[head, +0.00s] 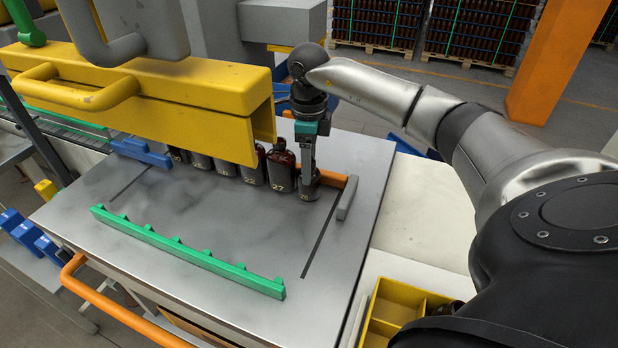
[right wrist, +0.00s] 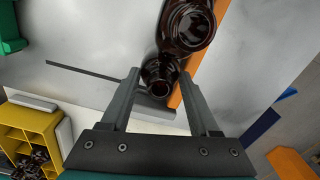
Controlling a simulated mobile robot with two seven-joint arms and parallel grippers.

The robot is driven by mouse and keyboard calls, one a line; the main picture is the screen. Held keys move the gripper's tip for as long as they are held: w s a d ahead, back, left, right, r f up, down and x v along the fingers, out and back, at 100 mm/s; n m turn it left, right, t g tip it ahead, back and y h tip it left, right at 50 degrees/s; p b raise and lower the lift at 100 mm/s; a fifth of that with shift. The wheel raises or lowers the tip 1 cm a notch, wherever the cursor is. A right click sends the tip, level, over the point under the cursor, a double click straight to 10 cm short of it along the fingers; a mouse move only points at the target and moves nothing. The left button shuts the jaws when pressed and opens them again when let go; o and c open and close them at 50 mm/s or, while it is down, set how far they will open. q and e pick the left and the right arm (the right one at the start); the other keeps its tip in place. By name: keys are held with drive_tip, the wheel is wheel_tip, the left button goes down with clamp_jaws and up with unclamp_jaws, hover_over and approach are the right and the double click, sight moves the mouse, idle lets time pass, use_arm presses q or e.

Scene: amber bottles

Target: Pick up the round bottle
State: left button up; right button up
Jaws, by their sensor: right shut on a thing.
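A row of dark amber bottles stands on the grey metal table (head: 200,250), partly hidden behind the yellow machine guard. My right gripper (head: 307,165) points down at the right end of the row and is shut on the end bottle (head: 307,190), a small dark one that looks round. Its upper part is hidden by the fingers. In the right wrist view, this bottle's open neck (right wrist: 160,88) shows between the two fingers. A larger bottle marked 27 (head: 281,168) stands right beside it, and its open mouth shows in the right wrist view (right wrist: 190,25). My left gripper is not in view.
The yellow guard (head: 150,110) overhangs the row on the left. An orange rail (head: 332,179) lies behind the bottles and a grey stop (head: 347,198) to the right. A green notched bar (head: 180,252) lies in front. A yellow compartment box (head: 400,305) is at lower right.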

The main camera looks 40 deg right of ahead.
clamp_jaws()
